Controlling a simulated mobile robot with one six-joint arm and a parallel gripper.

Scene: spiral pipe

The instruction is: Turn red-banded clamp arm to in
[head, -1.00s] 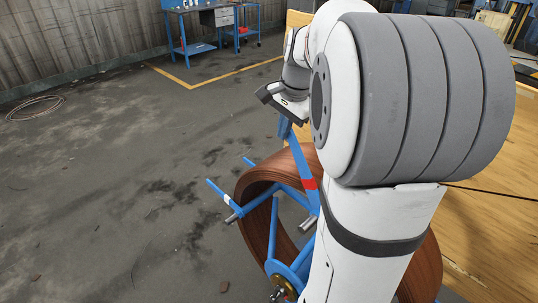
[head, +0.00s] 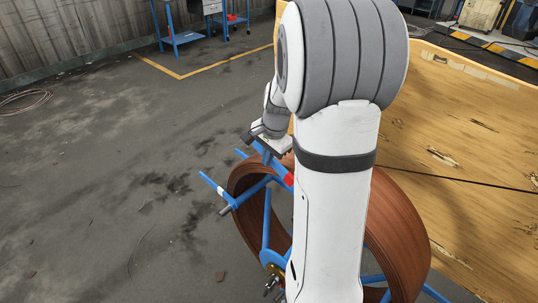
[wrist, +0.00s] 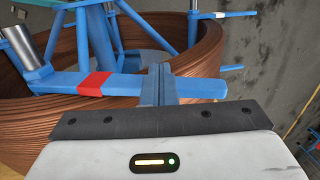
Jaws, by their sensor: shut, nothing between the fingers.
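The red-banded clamp arm (wrist: 60,84) is a flat blue bar with a red band, lying across the wrist view above the rim of the copper-brown pipe coil (wrist: 25,112). Its free end sticks out to the right past my fingers. My gripper (wrist: 158,82) is shut, its fingers together in front of the bar; I cannot tell whether they touch it. In the head view my gripper (head: 263,148) is at the clamp arm's upper end, and the red band (head: 289,180) shows just left of my arm. My arm hides much of the coil (head: 400,235) and part of the hub.
Another blue arm (head: 217,188) with a white band sticks out left of the coil. A wooden board (head: 460,150) lies on the right. The floor on the left is open, with a blue workbench (head: 180,30) far back.

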